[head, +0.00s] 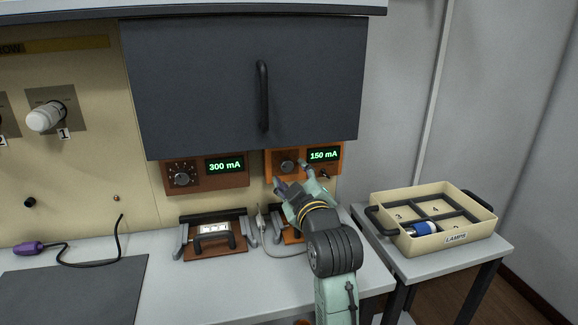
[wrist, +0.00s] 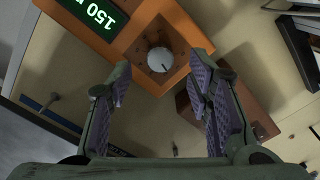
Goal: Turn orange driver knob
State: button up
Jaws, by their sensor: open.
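The orange driver (head: 274,158) is mounted on the back panel below the dark cabinet, and its display reads 150 mA. Its round grey knob (head: 288,166) shows left of the display. My gripper (head: 292,178) is in front of the orange driver, just below the knob. In the wrist view my gripper (wrist: 163,85) is open, with one purple-padded finger on each side of the knob's line. Nothing is between the fingers. I cannot tell whether they touch the driver.
A brown driver (head: 205,172) reading 300 mA sits to the left. The dark cabinet (head: 230,85) with a vertical handle hangs above. Clamp fixtures (head: 213,235) stand on the bench below. A cream lamp tray (head: 440,235) is on a side table to the right.

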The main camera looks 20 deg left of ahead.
aim_at(288, 167)
jog(key=shift+p+x, duration=0.35)
jog(key=shift+x, duration=1.5)
jog(key=shift+c, duration=0.5)
grip_shut()
